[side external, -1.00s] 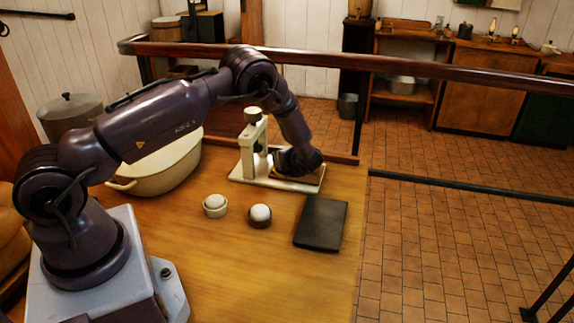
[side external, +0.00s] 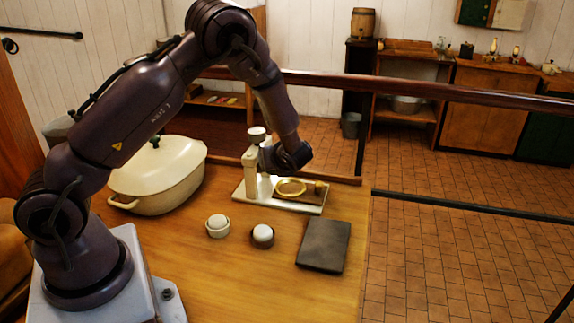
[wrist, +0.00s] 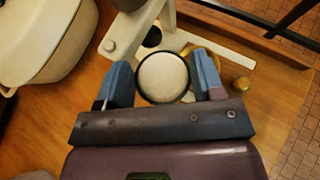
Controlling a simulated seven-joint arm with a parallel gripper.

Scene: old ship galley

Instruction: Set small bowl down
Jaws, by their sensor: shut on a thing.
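My gripper (wrist: 162,84) is shut on a small round bowl (wrist: 162,77) with a pale inside and dark rim, held between its two blue fingers in the wrist view. In the side view my gripper (side external: 272,158) is beside the post of a cream stand (side external: 250,172), above the stand's base. A yellow ring (side external: 290,187) lies on that base and is partly hidden behind a finger in the wrist view. The held bowl cannot be made out clearly in the side view.
Two small round pots with white tops, one pale (side external: 217,226) and one dark (side external: 262,236), stand on the wooden table (side external: 200,275). A dark flat slab (side external: 324,246) lies at the right. A large cream casserole (side external: 160,180) stands at the left. A wooden rail (side external: 420,88) runs behind.

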